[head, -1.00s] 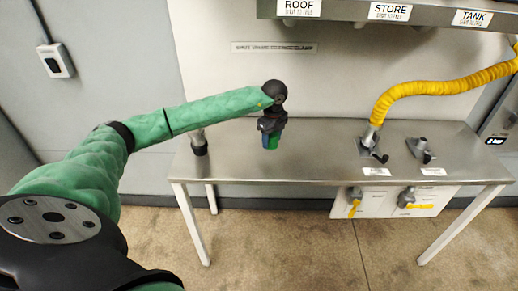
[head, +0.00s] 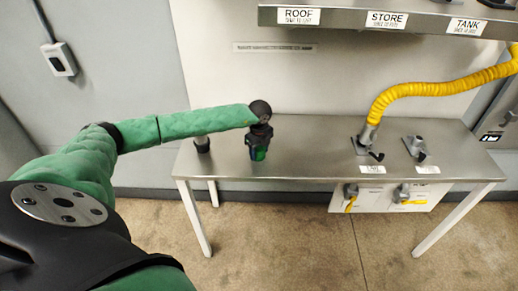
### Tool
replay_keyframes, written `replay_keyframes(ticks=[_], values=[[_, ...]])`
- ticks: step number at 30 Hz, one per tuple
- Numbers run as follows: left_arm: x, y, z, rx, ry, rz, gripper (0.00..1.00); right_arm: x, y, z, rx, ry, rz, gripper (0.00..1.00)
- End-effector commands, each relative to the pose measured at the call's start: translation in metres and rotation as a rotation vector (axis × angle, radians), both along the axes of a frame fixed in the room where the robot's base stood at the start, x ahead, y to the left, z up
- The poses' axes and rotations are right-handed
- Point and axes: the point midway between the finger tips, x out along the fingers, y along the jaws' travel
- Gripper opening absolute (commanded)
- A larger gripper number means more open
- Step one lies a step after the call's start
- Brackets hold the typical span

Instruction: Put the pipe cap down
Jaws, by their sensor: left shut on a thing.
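My left gripper (head: 258,153) reaches in from the left, pointing down over the left part of the steel table (head: 310,165). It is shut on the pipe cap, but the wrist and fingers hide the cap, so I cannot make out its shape. The fingertips are close to the tabletop near its front edge; I cannot tell whether the cap touches the table. My right gripper is not in view.
A short dark-collared fitting (head: 202,144) stands left of the gripper. A yellow hose (head: 420,90) joins a grey coupling (head: 367,140), with another grey fitting (head: 416,147) beside it. A labelled shelf (head: 385,18) overhangs the back. The tabletop between gripper and hose is clear.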

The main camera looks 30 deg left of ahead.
Motion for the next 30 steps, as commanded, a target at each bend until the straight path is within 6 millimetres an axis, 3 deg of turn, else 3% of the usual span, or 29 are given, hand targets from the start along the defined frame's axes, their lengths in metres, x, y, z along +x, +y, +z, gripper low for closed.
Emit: replay_keyframes(ticks=[14, 15, 17, 30], values=[[0.0, -0.0004, -0.0039, 0.0, 0.0, 0.0, 0.29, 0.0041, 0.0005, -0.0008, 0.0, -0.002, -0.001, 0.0], [-0.0001, -0.0003, -0.0032, 0.0, 0.0, 0.0, 0.6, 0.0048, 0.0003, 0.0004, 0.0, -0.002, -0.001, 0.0], [-0.0001, -0.0003, -0.0032, 0.0, 0.0, 0.0, 0.71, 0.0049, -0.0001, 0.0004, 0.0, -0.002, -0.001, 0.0], [0.0001, -0.0002, 0.0007, 0.0, -0.001, 0.0, 0.74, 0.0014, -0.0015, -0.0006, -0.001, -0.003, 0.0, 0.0]])
